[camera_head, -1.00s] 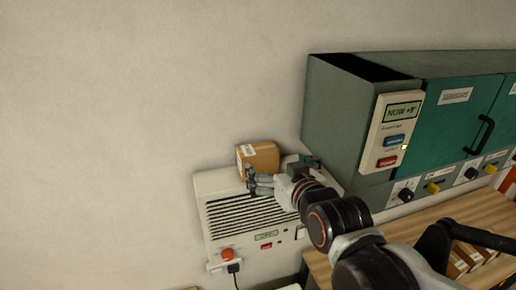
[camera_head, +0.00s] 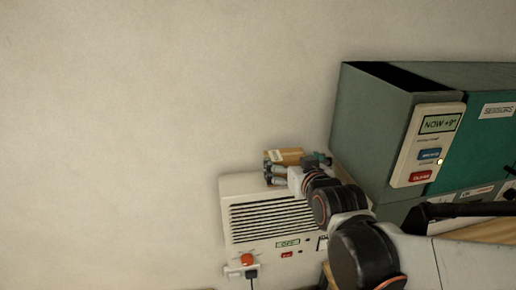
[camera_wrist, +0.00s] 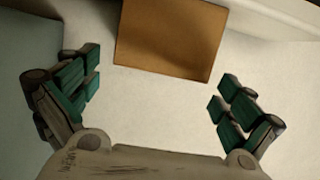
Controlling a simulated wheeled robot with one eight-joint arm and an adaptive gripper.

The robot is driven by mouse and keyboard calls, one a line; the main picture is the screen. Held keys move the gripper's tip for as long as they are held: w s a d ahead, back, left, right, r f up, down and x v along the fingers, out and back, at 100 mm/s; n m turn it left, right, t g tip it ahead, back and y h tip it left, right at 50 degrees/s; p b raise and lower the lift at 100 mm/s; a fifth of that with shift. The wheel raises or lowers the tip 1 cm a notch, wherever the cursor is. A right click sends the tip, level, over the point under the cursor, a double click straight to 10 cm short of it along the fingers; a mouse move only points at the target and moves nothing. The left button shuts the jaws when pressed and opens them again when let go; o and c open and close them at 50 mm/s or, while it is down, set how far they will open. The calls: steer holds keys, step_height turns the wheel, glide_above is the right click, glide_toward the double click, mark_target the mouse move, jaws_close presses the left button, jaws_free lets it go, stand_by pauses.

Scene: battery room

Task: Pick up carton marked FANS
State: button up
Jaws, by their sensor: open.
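A brown carton (camera_head: 287,155) with a white label on its left side stands on top of the white slatted unit, against the wall. Its lettering is too small to read, so I cannot tell whether it says FANS. In the wrist view the carton (camera_wrist: 171,38) shows a plain brown face at the top middle, ahead of the fingers. My gripper (camera_wrist: 158,88) is open and empty, with its green-padded fingers spread wide on either side. The gripper also shows in the head view (camera_head: 272,175), right in front of the carton and hiding its lower part.
The white slatted unit (camera_head: 238,188) has an orange knob (camera_head: 247,259) and a dark plug below it. A green cabinet (camera_head: 372,135) with a control panel (camera_head: 428,144) stands close on the right. The wall at left is bare.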

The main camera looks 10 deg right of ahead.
mark_target(286, 156)
steer(key=shift+w+a+f+p, duration=0.15)
steer(key=shift+w+p, duration=0.3)
steer(key=shift+w, duration=1.45)
steer(key=shift+x, duration=0.9)
steer(key=c, duration=1.1)
